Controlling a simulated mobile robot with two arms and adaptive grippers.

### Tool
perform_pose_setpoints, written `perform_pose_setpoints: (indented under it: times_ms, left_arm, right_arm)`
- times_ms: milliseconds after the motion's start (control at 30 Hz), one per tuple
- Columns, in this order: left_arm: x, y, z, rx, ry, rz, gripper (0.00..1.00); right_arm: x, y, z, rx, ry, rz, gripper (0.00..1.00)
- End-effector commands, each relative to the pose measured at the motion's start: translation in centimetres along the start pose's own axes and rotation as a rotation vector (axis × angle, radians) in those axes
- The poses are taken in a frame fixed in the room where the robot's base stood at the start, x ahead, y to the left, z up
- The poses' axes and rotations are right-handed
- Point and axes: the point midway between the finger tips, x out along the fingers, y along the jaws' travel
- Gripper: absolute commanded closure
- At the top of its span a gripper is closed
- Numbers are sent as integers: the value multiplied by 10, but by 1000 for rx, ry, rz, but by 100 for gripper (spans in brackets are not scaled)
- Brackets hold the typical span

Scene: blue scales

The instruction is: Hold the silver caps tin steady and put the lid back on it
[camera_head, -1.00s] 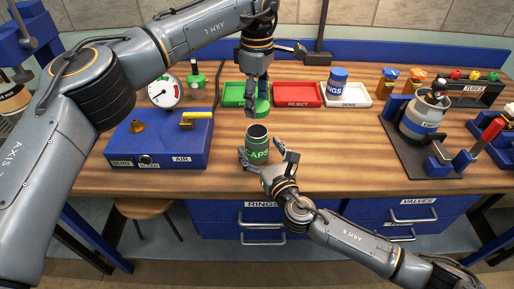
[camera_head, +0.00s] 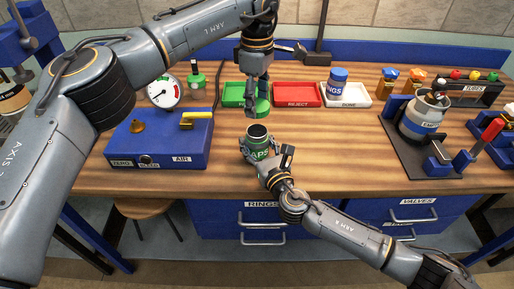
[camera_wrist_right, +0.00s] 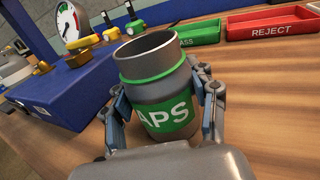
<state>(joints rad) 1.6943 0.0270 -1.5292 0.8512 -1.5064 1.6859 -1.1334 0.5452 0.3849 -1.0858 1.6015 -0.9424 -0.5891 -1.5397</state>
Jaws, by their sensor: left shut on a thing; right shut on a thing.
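The silver caps tin (camera_head: 258,139) stands upright on the wooden bench with its top open and dark inside. It has a green label and a green band below the rim. My right gripper (camera_head: 259,154) is shut around its sides; the wrist view shows the tin (camera_wrist_right: 157,85) between the two fingers (camera_wrist_right: 163,100). My left gripper (camera_head: 254,108) points down above and behind the tin, shut on the green lid (camera_head: 263,106). The lid is apart from the tin, and the fingers partly hide it.
A green tray (camera_head: 232,95), a red REJECT tray (camera_head: 297,96) and a white DONE tray (camera_head: 352,102) with a rings tin (camera_head: 338,78) stand behind. A blue gauge box (camera_head: 150,145) is at left, and a fixture holding a canister (camera_head: 421,115) at right.

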Motion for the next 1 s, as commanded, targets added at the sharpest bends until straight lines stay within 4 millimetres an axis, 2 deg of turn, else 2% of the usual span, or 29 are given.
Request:
perform_pose_setpoints:
  times_ms: [167,467,1000]
  left_arm:
    - [8,0,0,0,0,-2,60]
    - [48,0,0,0,2,-2,60]
    - [50,0,0,0,1,0,60]
  right_arm:
    - [0,0,0,0,0,0,99]
    - [0,0,0,0,0,-1,99]
    - [0,0,0,0,0,0,99]
